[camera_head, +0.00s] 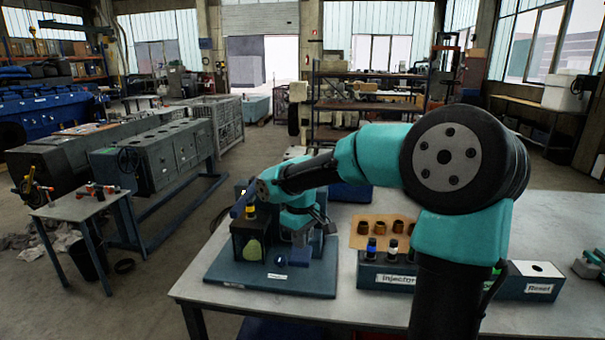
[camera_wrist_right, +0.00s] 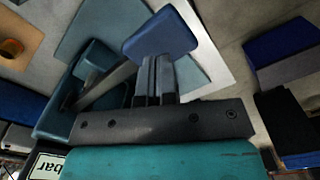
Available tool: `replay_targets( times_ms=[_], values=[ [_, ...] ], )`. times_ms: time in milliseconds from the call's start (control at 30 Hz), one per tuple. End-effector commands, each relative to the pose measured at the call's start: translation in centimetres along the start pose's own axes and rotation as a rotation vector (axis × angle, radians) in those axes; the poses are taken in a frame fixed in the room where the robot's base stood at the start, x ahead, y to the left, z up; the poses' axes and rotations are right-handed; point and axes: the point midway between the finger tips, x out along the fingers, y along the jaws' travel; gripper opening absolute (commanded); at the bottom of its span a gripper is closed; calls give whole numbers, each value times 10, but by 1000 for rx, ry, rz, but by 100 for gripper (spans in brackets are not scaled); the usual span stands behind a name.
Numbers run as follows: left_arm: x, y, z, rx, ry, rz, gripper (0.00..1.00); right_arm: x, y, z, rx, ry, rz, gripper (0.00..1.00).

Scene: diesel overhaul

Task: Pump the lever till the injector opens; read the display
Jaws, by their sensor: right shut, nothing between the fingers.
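The blue test stand (camera_head: 270,278) sits on the table with a dark upright body. An injector with a yellow band (camera_head: 250,212) stands at its top, above a pale green patch (camera_head: 252,250). My right arm reaches across from the right, and my right gripper (camera_head: 300,236) is over the stand's right side. In the right wrist view its fingers (camera_wrist_right: 155,80) are shut and empty, their tips against or just above a blue block (camera_wrist_right: 160,35), which looks like the lever's handle. Contact is unclear. A "bar" label (camera_wrist_right: 50,166) shows there; no reading is legible. My left gripper is out of view.
A rack labelled "Injectors" (camera_head: 395,280) holds injectors with coloured bands. Behind it is a tan tray (camera_head: 362,242) with brass-coloured parts. A box labelled "Reset" (camera_head: 538,288) stands right. A small side table (camera_head: 80,206) stands left.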

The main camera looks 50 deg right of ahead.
Motion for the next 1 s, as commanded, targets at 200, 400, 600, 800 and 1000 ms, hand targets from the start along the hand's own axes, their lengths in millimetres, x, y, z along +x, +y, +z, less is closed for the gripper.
replay_targets(
  times_ms=[200, 400, 600, 800, 1000],
  values=[
    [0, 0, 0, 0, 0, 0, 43, -1, 0, 0, 0, 0, 0, 0],
    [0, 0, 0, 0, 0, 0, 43, -4, 0, 0, 0, 1, 1, 0],
    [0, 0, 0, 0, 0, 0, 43, -19, 0, -1, 0, 2, 1, 0],
    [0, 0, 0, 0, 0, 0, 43, -34, 0, -1, 0, 2, 1, 0],
    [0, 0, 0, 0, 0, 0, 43, -41, 0, 0, 0, 1, 0, 0]
  ],
)
